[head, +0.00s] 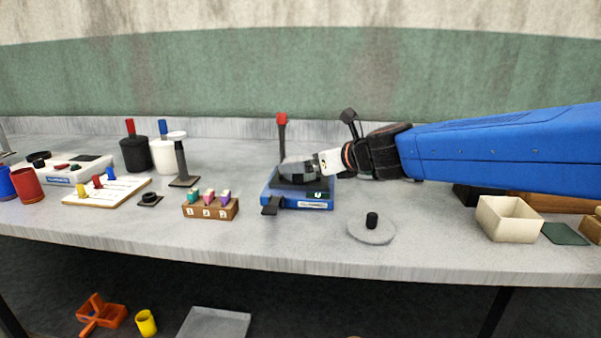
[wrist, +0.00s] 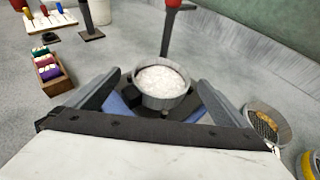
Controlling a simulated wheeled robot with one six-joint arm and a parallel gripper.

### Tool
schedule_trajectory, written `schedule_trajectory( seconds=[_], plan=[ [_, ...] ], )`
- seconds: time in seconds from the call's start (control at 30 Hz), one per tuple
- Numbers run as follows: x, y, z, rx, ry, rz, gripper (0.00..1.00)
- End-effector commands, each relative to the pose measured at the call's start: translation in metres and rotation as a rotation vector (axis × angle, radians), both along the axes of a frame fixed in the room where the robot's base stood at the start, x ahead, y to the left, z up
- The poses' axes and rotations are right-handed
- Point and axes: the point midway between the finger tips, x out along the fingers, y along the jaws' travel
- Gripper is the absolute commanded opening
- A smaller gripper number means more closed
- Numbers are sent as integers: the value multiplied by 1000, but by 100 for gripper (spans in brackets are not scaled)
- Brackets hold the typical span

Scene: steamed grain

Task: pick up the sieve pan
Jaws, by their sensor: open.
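A round grey pan (wrist: 160,101), which I take for the sieve pan, holds white grains and sits on a blue device (head: 306,203) with a dark top. A short dark block projects from its left side in the wrist view. My gripper (wrist: 160,80) is open, with one finger on each side of the pan and apparent gaps between. In the head view, my gripper (head: 296,170) is low over the blue device and hides most of the pan. I cannot tell whether the fingers are down at the pan's wall height.
A red-topped lever (head: 282,130) rises behind the pan. A wooden block of colored pegs (head: 210,207) stands left. A round grey lid (head: 372,232) lies front right, near a cream box (head: 508,219). A round dish (wrist: 267,124) with brown contents is close by my right finger.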

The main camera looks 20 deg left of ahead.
Motion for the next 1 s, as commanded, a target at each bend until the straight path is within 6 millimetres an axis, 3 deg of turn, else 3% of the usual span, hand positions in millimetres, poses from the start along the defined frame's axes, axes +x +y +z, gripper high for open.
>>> schedule_trajectory(
  seconds=[0.3,0.6,0.93,1.0],
  plan=[
    [20,26,-16,-1,1,-1,100],
    [21,29,-16,0,0,-1,100],
    [21,29,-17,-1,0,-1,21],
    [21,29,-16,0,0,-1,16]
  ],
)
